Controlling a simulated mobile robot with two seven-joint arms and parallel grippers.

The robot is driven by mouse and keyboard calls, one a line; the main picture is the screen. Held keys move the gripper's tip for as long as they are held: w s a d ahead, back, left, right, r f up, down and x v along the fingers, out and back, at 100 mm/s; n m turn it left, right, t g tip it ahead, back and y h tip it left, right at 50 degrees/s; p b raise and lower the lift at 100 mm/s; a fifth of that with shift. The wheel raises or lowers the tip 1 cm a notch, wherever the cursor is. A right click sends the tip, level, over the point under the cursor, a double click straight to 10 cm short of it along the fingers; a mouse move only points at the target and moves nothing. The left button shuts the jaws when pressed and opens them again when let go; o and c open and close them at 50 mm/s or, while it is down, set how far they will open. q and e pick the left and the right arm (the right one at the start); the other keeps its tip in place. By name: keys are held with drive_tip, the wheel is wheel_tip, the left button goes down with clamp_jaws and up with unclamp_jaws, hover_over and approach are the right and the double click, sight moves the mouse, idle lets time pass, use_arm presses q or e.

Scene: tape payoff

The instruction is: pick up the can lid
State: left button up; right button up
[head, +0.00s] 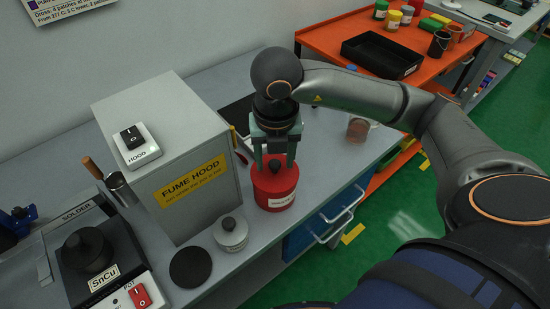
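A red can (275,198) with a pale label stands near the front edge of the grey bench. Its red lid (281,180) lies on top and has a small dark knob (275,167). My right gripper (276,166) points down over this lid. Its two fingers are apart on either side of the knob, with a visible gap, so it looks open. Whether the fingertips touch the lid is hard to tell. A smaller white can (232,240) with a dark-knobbed lid stands to the front left. My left gripper is not in view.
The grey fume hood (185,165) stands close on the left. A black disc (190,267) lies in front of it, and the solder pot (95,255) is farther left. An orange bench (345,30) holds a black tray (381,56).

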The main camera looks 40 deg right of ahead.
clamp_jaws()
drive_tip(key=shift+w+d+r, duration=0.1)
drive_tip(key=shift+r, duration=0.15)
idle(0.5)
